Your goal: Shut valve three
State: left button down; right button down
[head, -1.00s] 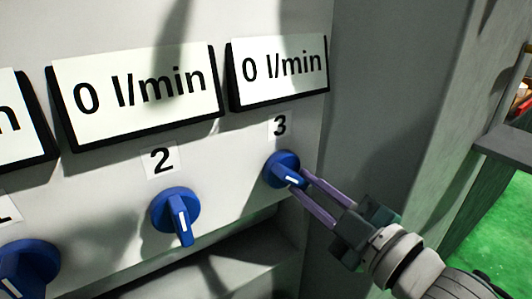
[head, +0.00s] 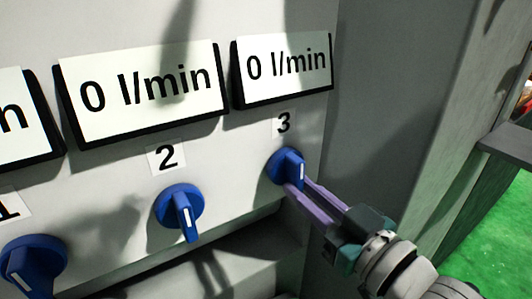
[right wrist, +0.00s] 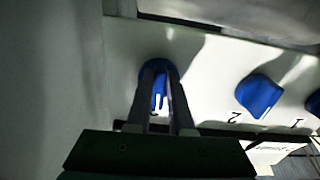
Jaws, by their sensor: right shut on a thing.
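Valve three is a blue round knob (head: 287,166) with a white mark, under the label 3 (head: 284,123) on the pale panel in the head view. Its white mark stands nearly upright. The display above it (head: 286,66) reads 0 l/min. My right gripper (head: 297,185) reaches in from the lower right and its purple fingers are shut on the knob's handle. In the right wrist view the two fingers lie on either side of the blue knob (right wrist: 158,68). My left gripper is not in view.
Valve two (head: 180,207) and valve one (head: 33,266) sit to the left on the same panel. The display over valve two (head: 140,92) also reads 0 l/min. A grey wall (head: 380,110) stands close on the right.

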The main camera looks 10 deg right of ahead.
jog(key=shift+a+m, duration=0.1)
jog(key=shift+m, duration=0.3)
jog(key=c, duration=0.8)
grip_release()
jog(key=p+v, duration=0.2)
jog(key=v, duration=0.8)
jog(key=shift+r, duration=0.1)
jog(key=s+d+r+m+g+h+p, duration=0.1)
jog(key=s+r+g+h+p, duration=0.2)
jog(key=s+r+g+p, duration=0.6)
jog(key=s+d+r+m+g+h+p, duration=0.1)
jog(key=s+r+g+h+p, duration=0.25)
jog(key=s+r+p, duration=0.6)
notch_tip(320, 180, up, 38)
jog(key=w+p, duration=0.2)
jog(key=p, duration=3.5)
jog(key=shift+w+g, duration=0.35)
jog(key=shift+g, duration=0.1)
